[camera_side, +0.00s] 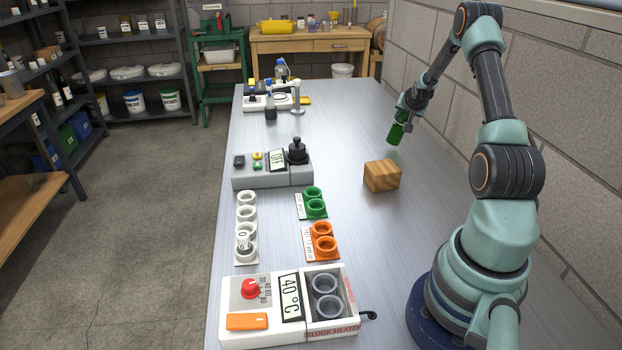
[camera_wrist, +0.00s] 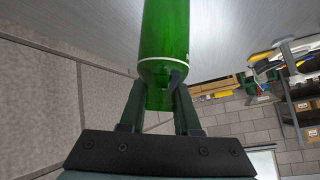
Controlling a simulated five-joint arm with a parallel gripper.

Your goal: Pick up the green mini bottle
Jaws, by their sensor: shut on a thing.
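The green mini bottle (camera_side: 397,131) is held in the air above the right part of the metal bench, beyond the wooden block. My gripper (camera_side: 405,112) is shut on it, and the bottle hangs down from the fingers at a slight tilt. In the wrist view the green bottle (camera_wrist: 166,40) fills the top middle, with my gripper's two fingers (camera_wrist: 160,92) closed around its narrower end. The bottle's far end is cut off by the top edge of the wrist view.
A wooden block (camera_side: 382,176) lies below and nearer. Green rings (camera_side: 313,202), orange rings (camera_side: 320,240) and a white holder (camera_side: 246,215) stand left. A block heater (camera_side: 290,305) is at the front, a grey OFF device (camera_side: 272,168) behind. A brick wall (camera_side: 560,120) bounds the right.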

